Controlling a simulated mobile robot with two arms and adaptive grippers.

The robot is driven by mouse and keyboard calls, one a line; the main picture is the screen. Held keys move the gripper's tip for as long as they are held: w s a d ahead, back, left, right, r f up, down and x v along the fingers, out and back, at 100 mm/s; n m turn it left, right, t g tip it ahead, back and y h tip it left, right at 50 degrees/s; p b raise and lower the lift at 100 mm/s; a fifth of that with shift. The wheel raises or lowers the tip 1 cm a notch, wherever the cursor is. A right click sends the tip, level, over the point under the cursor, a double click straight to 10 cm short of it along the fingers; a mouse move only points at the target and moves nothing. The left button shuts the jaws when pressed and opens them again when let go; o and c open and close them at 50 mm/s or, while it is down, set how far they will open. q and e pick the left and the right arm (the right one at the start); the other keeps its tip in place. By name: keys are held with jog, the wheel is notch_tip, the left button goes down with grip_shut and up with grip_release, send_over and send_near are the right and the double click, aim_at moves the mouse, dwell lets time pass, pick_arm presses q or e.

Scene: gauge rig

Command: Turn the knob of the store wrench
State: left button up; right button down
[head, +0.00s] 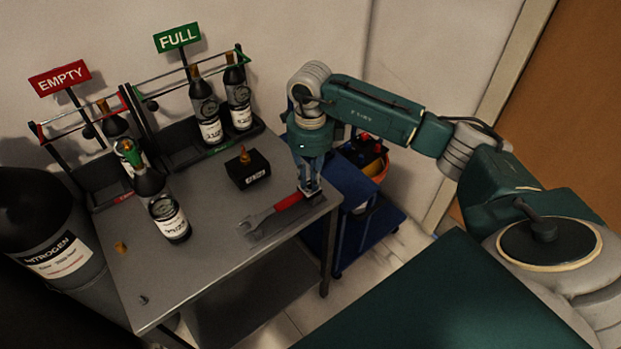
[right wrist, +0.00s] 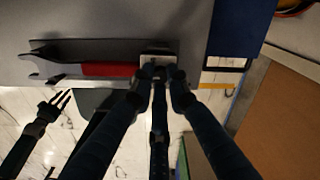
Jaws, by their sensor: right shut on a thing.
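The wrench (head: 288,203) has a grey open jaw at its left end and a red handle. It is at the right front edge of the grey table, with a dark strip beside it, shadow or mat. My right gripper (head: 311,190) points down and is shut on the wrench at the handle's right end. In the right wrist view its fingers (right wrist: 160,72) close at a pale end piece beside the red handle (right wrist: 108,70). No knob can be made out; the fingers may hide it. My left gripper (right wrist: 52,108) shows small in that view, fingers spread and empty.
On the table (head: 225,265) stand a dark bottle with a green top (head: 163,205), a black block (head: 248,169) with a brass piece, and EMPTY (head: 60,77) and FULL (head: 177,37) racks holding bottles. A nitrogen cylinder (head: 60,255) is left; a blue cart (head: 375,212) is right.

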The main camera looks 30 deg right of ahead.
aim_at(310, 183)
jog(key=shift+m, duration=1.9)
jog(key=c, duration=1.7)
grip_release()
jog(key=shift+o, duration=0.2)
jog(key=shift+r, duration=0.15)
notch_tip(310, 183, up, 12)
